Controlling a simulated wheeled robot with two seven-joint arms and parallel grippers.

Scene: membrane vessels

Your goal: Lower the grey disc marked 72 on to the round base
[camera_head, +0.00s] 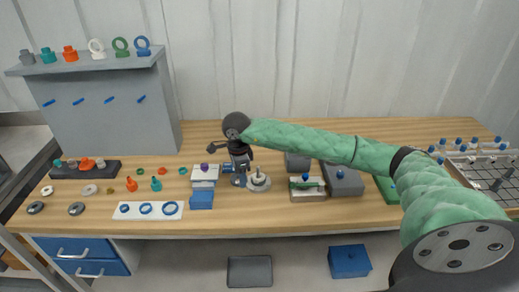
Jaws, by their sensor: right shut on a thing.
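My right gripper (240,168) points down over the middle of the bench and is shut on a small grey piece (238,181), which I take for the grey disc. The mark 72 cannot be read at this size, and the gripper hides part of the piece. A pale round base (258,184) with a short upright post stands on the bench just right of the gripper. The held piece is close to the left edge of this base; whether they touch cannot be told. My left gripper is not in view.
A white box with a blue block (201,201) stands just left of the gripper. Grey blocks (344,182) stand to the right. A white strip with blue rings (148,210) lies at the front left. A rack of blue-capped vessels (487,163) is at the far right.

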